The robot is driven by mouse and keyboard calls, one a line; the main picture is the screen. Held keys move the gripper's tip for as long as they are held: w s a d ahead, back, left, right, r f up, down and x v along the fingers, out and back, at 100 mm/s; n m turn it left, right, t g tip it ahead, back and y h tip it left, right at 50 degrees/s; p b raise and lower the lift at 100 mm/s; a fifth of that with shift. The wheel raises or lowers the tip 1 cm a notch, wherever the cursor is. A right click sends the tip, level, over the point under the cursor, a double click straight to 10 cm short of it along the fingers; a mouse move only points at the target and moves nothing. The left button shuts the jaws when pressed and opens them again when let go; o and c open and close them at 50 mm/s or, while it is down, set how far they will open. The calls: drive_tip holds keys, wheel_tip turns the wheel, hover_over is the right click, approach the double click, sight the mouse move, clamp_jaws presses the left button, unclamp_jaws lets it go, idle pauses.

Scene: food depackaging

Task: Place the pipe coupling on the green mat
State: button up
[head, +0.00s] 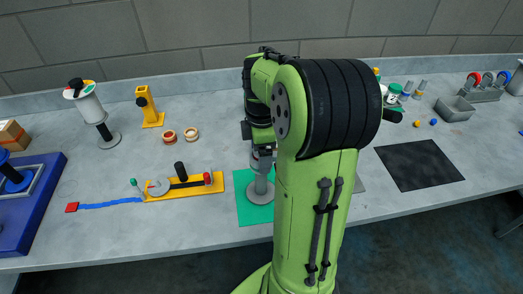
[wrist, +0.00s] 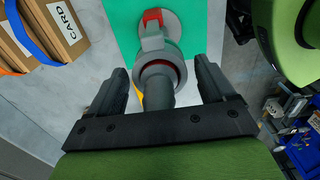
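The pipe coupling, a grey upright fitting (head: 260,189) with a wide round base, stands on the green mat (head: 248,211) in the head view. In the wrist view the coupling (wrist: 159,43) shows a red part near its base and a reddish ring around its collar. My gripper (wrist: 158,68) has its fingers apart, one on each side of the coupling, with visible gaps to it. In the head view my gripper (head: 262,150) is just above the mat and partly hidden by my arm. The mat's right part is hidden too.
A yellow fixture (head: 185,187) with a black rod lies left of the mat. A black mat (head: 418,165) lies to the right. A blue tray (head: 48,180) and cardboard boxes (head: 12,135) are at far left.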

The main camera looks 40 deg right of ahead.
wheel_tip(320, 180, up, 12)
drive_tip(key=p, duration=0.3)
drive_tip(key=shift+r, duration=0.2)
drive_tip(key=s+a+f+m+t, duration=0.1)
drive_tip(key=s+a+m+t, duration=0.1)
drive_tip(key=s+a+m, duration=0.3)
drive_tip(key=s+a+f+m+t, duration=0.1)
drive_tip(key=s+a+m+t, duration=0.2)
drive_tip(key=a, duration=1.1)
drive_tip(key=s+m, duration=0.3)
drive_tip(key=shift+s+a+t, duration=0.2)
drive_tip(key=shift+s+t, duration=0.1)
drive_tip(key=shift+s, duration=0.05)
